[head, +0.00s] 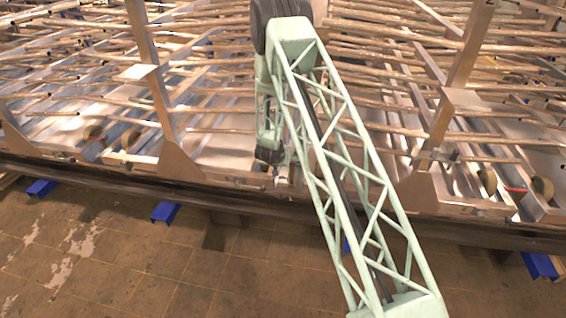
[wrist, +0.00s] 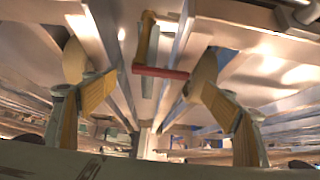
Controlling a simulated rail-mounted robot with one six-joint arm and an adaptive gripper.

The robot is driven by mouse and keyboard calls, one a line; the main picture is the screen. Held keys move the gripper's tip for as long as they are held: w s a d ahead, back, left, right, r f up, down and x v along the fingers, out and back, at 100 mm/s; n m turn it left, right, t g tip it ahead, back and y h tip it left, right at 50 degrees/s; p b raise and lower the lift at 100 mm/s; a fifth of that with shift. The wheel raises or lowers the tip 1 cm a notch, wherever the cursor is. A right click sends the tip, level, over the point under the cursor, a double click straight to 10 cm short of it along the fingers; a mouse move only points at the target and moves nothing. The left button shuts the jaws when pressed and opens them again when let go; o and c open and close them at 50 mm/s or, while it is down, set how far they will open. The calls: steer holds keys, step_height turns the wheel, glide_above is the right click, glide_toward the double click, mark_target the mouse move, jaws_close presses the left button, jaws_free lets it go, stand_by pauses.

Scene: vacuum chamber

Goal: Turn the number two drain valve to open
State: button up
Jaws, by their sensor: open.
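A valve handle with a red bar (wrist: 160,72) and a yellow-brown stem shows at the upper middle of the wrist view, in front of pale metal beams. The bar lies crosswise in the picture. My gripper (wrist: 141,76) is open, with one yellow finger on each side of the handle and visible gaps between. I cannot tell how far the handle is in depth. In the head view my gripper (head: 270,163) hangs at the chamber's front edge; the handle is hidden there. No number label is readable.
In the head view another red handle (head: 515,188) sits at the right and round parts (head: 130,138) sit at the left. Metal uprights (head: 160,90) and many rods (head: 380,65) fill the chamber. A dark rail (head: 120,182) runs along its front; the tiled floor (head: 110,260) is open.

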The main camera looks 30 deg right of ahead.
steer(key=shift+x, duration=2.05)
steer(key=shift+f, duration=0.1)
steer(key=shift+c, duration=0.5)
steer(key=c, duration=1)
